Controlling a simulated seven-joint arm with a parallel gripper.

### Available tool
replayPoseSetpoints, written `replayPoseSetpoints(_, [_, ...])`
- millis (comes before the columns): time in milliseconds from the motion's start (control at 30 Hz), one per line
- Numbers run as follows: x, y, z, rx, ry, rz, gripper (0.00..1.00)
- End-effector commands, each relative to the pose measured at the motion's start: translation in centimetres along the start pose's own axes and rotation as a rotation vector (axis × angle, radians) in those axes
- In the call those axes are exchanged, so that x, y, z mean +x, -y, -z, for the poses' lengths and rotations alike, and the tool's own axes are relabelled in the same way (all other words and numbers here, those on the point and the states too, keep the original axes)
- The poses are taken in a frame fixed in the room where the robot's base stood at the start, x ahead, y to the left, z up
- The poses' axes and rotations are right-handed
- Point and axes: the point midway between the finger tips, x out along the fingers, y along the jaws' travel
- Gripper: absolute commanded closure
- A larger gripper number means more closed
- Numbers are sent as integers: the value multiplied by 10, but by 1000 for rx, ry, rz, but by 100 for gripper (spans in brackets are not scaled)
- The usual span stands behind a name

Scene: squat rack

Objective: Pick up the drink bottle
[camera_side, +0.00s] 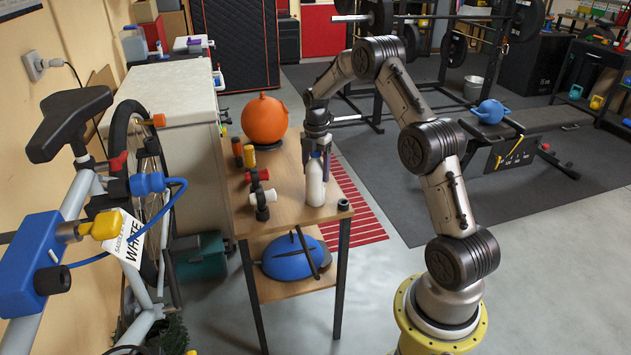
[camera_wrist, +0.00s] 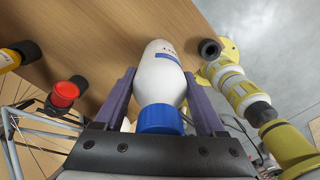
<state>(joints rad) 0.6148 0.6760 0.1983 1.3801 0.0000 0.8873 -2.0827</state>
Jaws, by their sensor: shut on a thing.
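The drink bottle (camera_side: 315,184) is white and stands upright near the front right of the wooden table.
On the wooden table (camera_side: 290,160), a red and black dumbbell-like item (camera_side: 260,193) lies left of the bottle. A small black ring (camera_side: 343,205) sits at the right corner.

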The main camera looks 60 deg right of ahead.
Motion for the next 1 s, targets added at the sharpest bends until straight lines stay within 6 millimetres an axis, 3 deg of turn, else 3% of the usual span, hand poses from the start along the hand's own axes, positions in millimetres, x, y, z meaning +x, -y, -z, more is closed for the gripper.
replayPoseSetpoints(100, [-1,0,0,0,1,-2,100])
replayPoseSetpoints(367, [-3,-1,0,0,1,-3,100])
replayPoseSetpoints(567, [-16,-1,-1,0,2,-4,100])
replayPoseSetpoints(733, [-42,6,3,0,3,-5,100])
replayPoseSetpoints(1000, [-98,52,29,0,2,-3,100])
